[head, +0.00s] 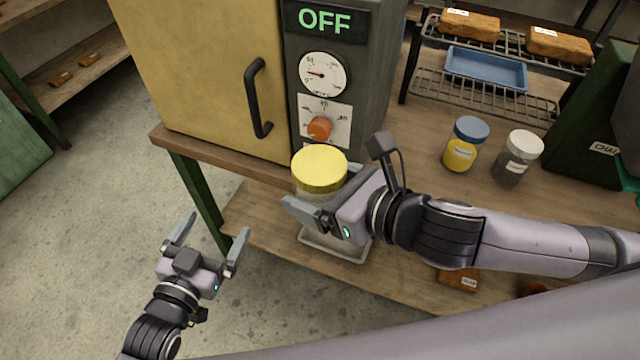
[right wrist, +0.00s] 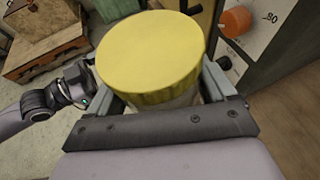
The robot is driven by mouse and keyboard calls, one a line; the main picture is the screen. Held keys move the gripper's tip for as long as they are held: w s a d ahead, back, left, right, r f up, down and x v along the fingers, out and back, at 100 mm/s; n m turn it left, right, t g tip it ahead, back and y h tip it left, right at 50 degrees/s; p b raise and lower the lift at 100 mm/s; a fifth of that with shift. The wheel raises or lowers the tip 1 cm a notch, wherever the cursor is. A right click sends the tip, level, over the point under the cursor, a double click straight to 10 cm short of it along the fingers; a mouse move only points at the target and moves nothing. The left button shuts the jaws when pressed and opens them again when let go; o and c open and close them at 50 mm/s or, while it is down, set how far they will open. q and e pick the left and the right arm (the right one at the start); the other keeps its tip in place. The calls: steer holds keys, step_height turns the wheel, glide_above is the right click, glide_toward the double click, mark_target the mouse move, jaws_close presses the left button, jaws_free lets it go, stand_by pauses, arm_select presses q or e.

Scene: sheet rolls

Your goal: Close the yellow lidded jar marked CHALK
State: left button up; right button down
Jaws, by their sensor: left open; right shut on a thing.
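The yellow-lidded jar (head: 320,169) stands near the table's front edge, in front of the oven. Its yellow lid sits on top and fills the middle of the right wrist view (right wrist: 152,55). Any CHALK marking on it is hidden. My right gripper (head: 318,196) is shut on the jar, its fingers on either side just below the lid. The jar's lower part is mostly hidden by this gripper. My left gripper (head: 207,243) is open and empty, in front of the table at the lower left, apart from the jar.
A pale tray (head: 345,253) lies under the right gripper. A blue-lidded jar (head: 462,145) and a white-lidded jar (head: 518,156) stand to the right. The oven (head: 215,75) with its black handle (head: 257,98) and orange knob (head: 320,128) rises close behind. A wire rack (head: 480,92) holds a blue tray (head: 486,68).

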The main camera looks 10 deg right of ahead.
arm_select(q)
steer(key=s+a+f+n+g+y, duration=0.3)
steer(key=s+a+f, duration=0.4)
steer(key=s+f, duration=0.5)
steer(key=shift+s+a+g+y, duration=0.2)
steer(key=shift+s+g+y, duration=0.1)
steer(key=shift+g+y, duration=0.55)
arm_select(e)
steer(key=shift+r, duration=0.1)
